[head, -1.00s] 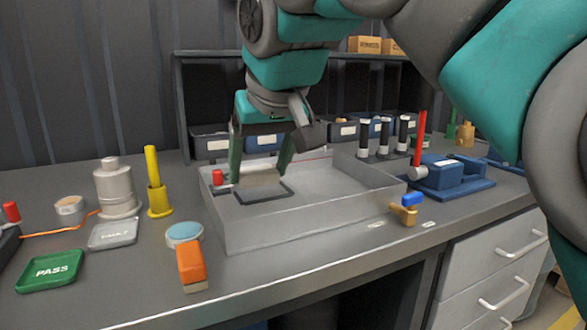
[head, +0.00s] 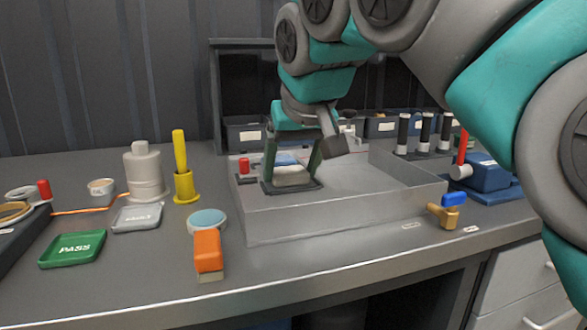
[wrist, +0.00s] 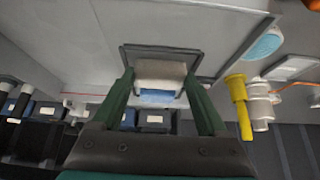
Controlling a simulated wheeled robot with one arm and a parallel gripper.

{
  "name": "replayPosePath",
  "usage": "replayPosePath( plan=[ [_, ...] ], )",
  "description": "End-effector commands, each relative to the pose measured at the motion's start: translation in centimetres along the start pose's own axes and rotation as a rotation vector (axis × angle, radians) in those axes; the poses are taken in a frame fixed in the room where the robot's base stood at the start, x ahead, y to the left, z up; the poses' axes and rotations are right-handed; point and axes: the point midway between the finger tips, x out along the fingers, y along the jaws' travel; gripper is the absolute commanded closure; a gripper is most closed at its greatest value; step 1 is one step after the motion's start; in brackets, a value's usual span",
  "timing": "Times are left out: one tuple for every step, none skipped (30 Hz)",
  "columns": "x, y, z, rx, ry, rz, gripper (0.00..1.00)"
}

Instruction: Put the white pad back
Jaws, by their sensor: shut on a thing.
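The white pad (head: 293,178) is between the fingers of my gripper (head: 292,174), which is shut on it. A blue part (wrist: 157,97) shows directly beside the white block in the wrist view. The pad is at a dark square frame (head: 268,188) on the floor of the grey tray, near the tray's left end. In the wrist view the white pad (wrist: 160,72) appears within the outline of the dark frame (wrist: 128,50). I cannot tell whether the pad touches the tray floor.
A red-capped piece (head: 244,166) stands close left of the frame. The grey tray's front wall (head: 340,215) is low, and its right part is empty. An orange block (head: 208,252), a blue disc (head: 207,220) and a yellow-handled tool (head: 181,165) stand outside, left.

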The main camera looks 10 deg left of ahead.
Motion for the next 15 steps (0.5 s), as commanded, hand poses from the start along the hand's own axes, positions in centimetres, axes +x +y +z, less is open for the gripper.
replayPosePath(
  plan=[
    [0.2,0.1,0.1,0.001,0.000,0.001,0.76],
    [0.3,0.1,0.2,0.001,-0.001,0.001,0.76],
    [0.3,0.1,0.2,0.000,-0.001,0.001,0.23],
    [0.2,0.0,0.2,0.000,-0.001,0.001,0.19],
    [0.2,0.0,0.2,0.000,-0.001,0.001,0.16],
    [0.2,0.0,0.2,0.000,-0.001,0.001,0.12],
    [0.2,0.0,0.2,0.000,-0.001,0.000,0.08],
    [0.2,0.0,0.2,0.000,-0.001,0.000,0.05],
    [0.2,0.0,0.1,0.000,-0.001,0.000,0.00],
    [0.1,0.0,0.1,0.000,-0.001,0.000,0.00],
    [0.1,0.0,0.0,0.000,0.000,0.000,0.00],
    [-0.1,0.0,-0.1,0.000,0.000,-0.001,0.00],
    [-0.3,0.0,-0.1,0.001,0.001,-0.001,0.00],
    [-0.6,0.0,-0.1,0.002,0.003,0.000,0.00],
    [-1.0,0.1,-0.2,0.004,0.004,0.001,0.00]
  ],
)
